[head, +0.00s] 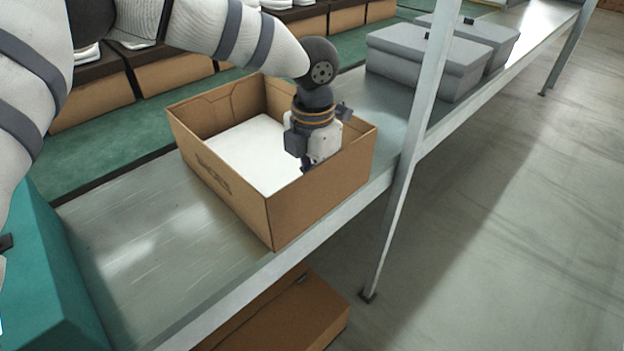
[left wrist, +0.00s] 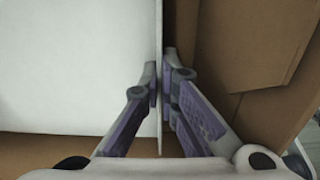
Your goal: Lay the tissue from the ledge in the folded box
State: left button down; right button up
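The open brown cardboard box (head: 320,195) stands on the metal line. The white tissue (head: 255,150) lies flat inside it, and its right part is hidden behind my gripper. My left gripper (head: 306,166) reaches down inside the box at the tissue's right side, near the right wall. In the left wrist view the white tissue (left wrist: 75,60) fills the left half. My left gripper's fingers (left wrist: 162,80) are close together, one on each side of the tissue's thin edge, and look shut on it. Brown cardboard (left wrist: 225,50) lies to the right. My right gripper is not in view.
Grey lidded boxes (head: 425,62) stand farther along the line. A teal box (head: 45,285) is at the near left. A metal post (head: 405,180) rises just right of the brown box. Brown boxes line the back, and another (head: 285,320) sits below the line.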

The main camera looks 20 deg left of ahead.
pick_arm(q)
jog(key=shift+f, duration=0.2)
dwell(0.3)
jog(key=c, duration=1.7)
grip_release()
jog(key=shift+r, duration=0.1)
